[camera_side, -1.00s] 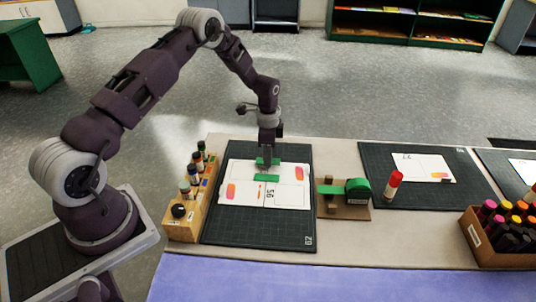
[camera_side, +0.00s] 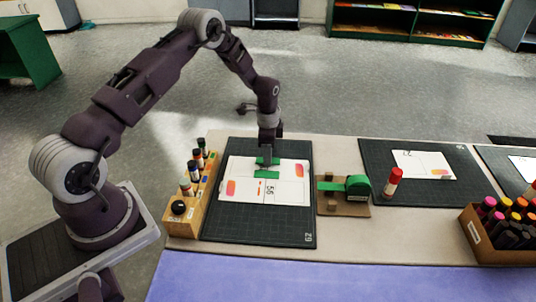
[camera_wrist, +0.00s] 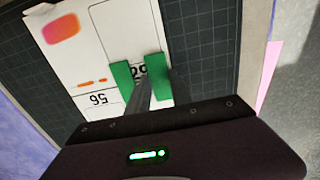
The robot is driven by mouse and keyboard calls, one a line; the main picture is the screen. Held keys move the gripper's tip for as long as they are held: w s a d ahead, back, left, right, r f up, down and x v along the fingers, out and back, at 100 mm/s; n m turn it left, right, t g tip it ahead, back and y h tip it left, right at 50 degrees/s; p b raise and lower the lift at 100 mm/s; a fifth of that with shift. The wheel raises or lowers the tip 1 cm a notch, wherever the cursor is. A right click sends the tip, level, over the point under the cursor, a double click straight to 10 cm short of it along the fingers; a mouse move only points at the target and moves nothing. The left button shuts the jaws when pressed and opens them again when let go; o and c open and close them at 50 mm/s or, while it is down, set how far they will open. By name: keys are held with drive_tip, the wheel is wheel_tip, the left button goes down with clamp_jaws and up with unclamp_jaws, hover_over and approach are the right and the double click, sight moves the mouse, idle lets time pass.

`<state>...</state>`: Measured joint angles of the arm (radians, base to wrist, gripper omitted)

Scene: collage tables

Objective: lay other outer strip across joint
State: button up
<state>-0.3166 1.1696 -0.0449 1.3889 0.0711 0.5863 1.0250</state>
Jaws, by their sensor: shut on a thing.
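My gripper (camera_side: 267,160) points down over the white cards (camera_side: 285,190) on the dark cutting mat (camera_side: 270,231). It is shut on a green strip, seen between the fingers in the wrist view (camera_wrist: 157,77) and at the fingertips in the side view (camera_side: 275,160). A second green strip (camera_side: 266,174) lies on the cards on the near side of the fingers. It also shows left of the fingers in the wrist view (camera_wrist: 122,78), roughly parallel to the held one. The fingers hide part of the printed number between the strips. I cannot tell whether the held strip touches the cards.
A wooden rack of bottles (camera_side: 187,205) stands at the left of the mat. A green tape dispenser (camera_side: 357,187) on a brown base and a red-capped glue stick (camera_side: 393,182) stand at the right. A marker crate (camera_side: 487,240) sits at far right.

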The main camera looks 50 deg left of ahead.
idle(0.3)
drive_tip(key=o, duration=1)
drive_tip(key=shift+r, duration=0.1)
drive_tip(key=shift+r, duration=3.45)
